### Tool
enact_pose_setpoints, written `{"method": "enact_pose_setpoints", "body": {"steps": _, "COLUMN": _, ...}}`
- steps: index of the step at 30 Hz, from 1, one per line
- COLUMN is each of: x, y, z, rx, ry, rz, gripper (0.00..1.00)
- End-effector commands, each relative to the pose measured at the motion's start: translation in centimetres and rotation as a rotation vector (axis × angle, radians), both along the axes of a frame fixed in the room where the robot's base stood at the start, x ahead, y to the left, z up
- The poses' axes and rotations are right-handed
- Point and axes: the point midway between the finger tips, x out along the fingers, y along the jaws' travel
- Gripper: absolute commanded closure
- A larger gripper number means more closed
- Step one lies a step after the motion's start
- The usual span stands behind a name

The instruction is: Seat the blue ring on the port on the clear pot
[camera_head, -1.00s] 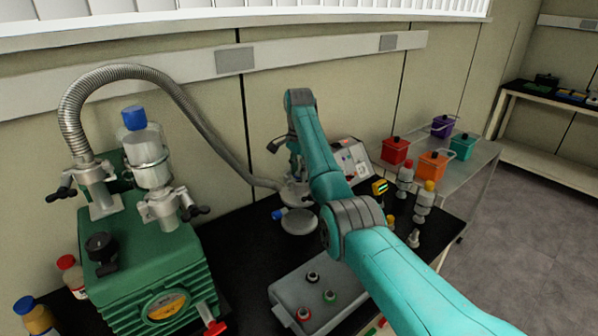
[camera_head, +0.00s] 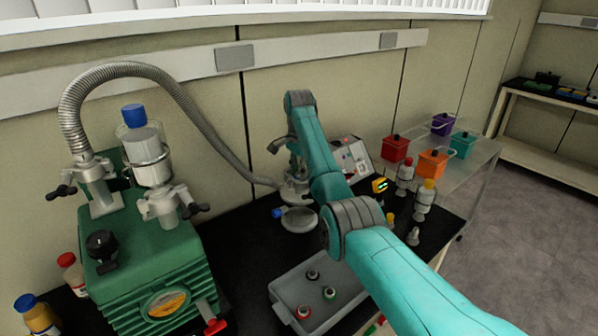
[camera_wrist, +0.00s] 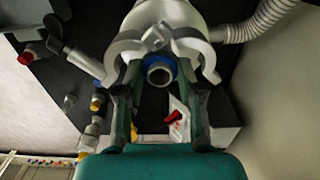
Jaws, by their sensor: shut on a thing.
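The blue ring (camera_wrist: 147,64) shows in the wrist view between the fingertips of my gripper (camera_wrist: 158,75). My gripper is shut on it. A round grey port opening (camera_wrist: 159,75) shows inside the ring. Behind it is the pale, rounded body of a pot (camera_wrist: 172,14), flanked by grey curved parts. I cannot tell whether the ring is seated on the port or only in line with it. In the head view my gripper (camera_head: 291,165) is beside the metal fittings at the back of the black bench, and the ring is not discernible there.
A ribbed hose (camera_head: 207,125) runs from the green pump (camera_head: 165,265) to the fittings. A grey tray (camera_head: 290,290) with small rings lies in front. Bottles (camera_head: 424,200) and a sloped panel (camera_head: 354,160) stand to the right. The wall is close behind my gripper.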

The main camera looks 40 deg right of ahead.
Motion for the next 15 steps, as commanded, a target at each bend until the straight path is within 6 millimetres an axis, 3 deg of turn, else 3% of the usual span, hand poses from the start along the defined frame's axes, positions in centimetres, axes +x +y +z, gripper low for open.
{"method": "enact_pose_setpoints", "body": {"steps": 7, "x": -0.02, "y": 0.0, "z": -0.15, "rx": 0.0, "ry": 0.001, "rz": 0.0, "gripper": 0.89}}
{"method": "enact_pose_setpoints", "body": {"steps": 8, "x": -0.02, "y": 0.0, "z": -0.16, "rx": 0.0, "ry": 0.001, "rz": 0.0, "gripper": 0.58}}
{"method": "enact_pose_setpoints", "body": {"steps": 10, "x": -0.02, "y": 0.01, "z": -0.17, "rx": 0.0, "ry": 0.001, "rz": 0.0, "gripper": 0.4}}
{"method": "enact_pose_setpoints", "body": {"steps": 11, "x": -0.02, "y": 0.01, "z": -0.17, "rx": 0.0, "ry": 0.001, "rz": 0.0, "gripper": 0.33}}
{"method": "enact_pose_setpoints", "body": {"steps": 15, "x": -0.02, "y": 0.0, "z": -0.13, "rx": 0.0, "ry": 0.001, "rz": 0.0, "gripper": 0.33}}
